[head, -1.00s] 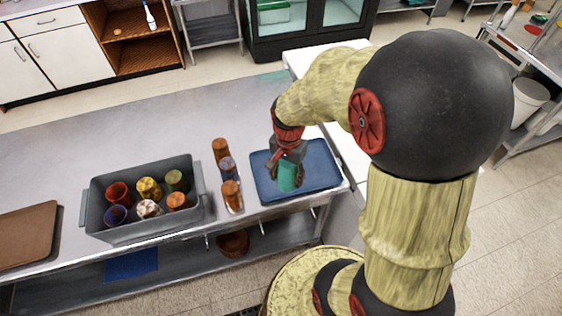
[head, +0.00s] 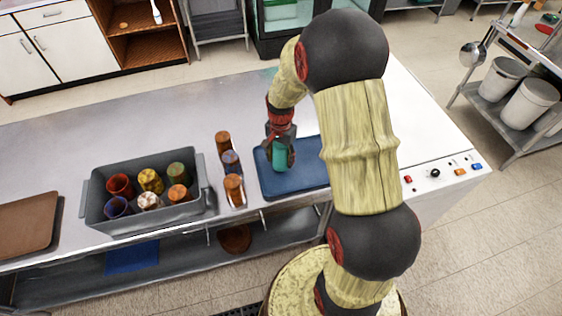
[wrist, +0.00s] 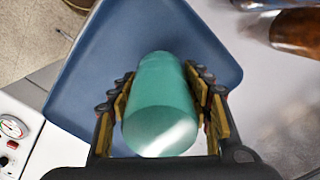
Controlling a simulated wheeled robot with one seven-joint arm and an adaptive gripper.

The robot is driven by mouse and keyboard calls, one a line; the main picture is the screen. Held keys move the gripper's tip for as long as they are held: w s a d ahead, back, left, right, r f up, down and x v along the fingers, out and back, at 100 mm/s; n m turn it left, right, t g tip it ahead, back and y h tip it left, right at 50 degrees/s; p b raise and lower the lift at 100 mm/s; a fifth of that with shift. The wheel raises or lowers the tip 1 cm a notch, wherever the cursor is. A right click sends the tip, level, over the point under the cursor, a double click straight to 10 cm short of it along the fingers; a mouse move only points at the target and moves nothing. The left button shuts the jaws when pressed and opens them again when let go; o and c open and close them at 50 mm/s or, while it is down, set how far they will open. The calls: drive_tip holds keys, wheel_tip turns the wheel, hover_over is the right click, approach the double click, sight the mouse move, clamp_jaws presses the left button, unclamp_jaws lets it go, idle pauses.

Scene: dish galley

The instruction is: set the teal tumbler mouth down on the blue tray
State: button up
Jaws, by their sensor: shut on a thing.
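The teal tumbler (head: 280,155) is held over the left part of the blue tray (head: 300,182) in the head view. My gripper (head: 280,142) is shut on it from above. In the wrist view, the tumbler (wrist: 160,105) lies between the two fingers of my gripper (wrist: 163,85), with the blue tray (wrist: 88,75) behind it. Its end nearest the camera looks smooth and closed; the far end, toward the tray, is hidden. I cannot tell whether the tumbler touches the tray. The rest of the tray that shows is bare.
Orange and blue tumblers (head: 233,188) stand in a row just left of the tray. A grey bin (head: 160,222) with several coloured tumblers stands further left, then a brown tray (head: 25,225). A white machine with knobs (head: 435,174) adjoins the counter at right.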

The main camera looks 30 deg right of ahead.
drive_tip(key=shift+f, duration=1.05)
drive_tip(key=shift+f, duration=0.2)
drive_tip(key=o, duration=1.2)
drive_tip(key=shift+r, duration=0.1)
wheel_tip(320, 180, up, 12)
drive_tip(key=shift+r+p, duration=0.1)
drive_tip(key=shift+p, duration=0.8)
drive_tip(key=s+a+r+n+t, duration=0.2)
drive_tip(key=s+a+r+n, duration=0.15)
drive_tip(key=r, duration=0.45)
drive_tip(key=s+a+r+n+t, duration=0.1)
drive_tip(key=s+a+r+n, duration=0.2)
drive_tip(key=s+a+r, duration=0.35)
drive_tip(key=s+a+r+n+t, duration=0.2)
drive_tip(key=s+a+r+n, duration=0.2)
drive_tip(key=s, duration=0.6)
wheel_tip(320, 180, up, 3)
drive_tip(key=shift+a+n+t, duration=0.15)
drive_tip(key=shift+n+t, duration=0.15)
drive_tip(key=shift+n, duration=0.75)
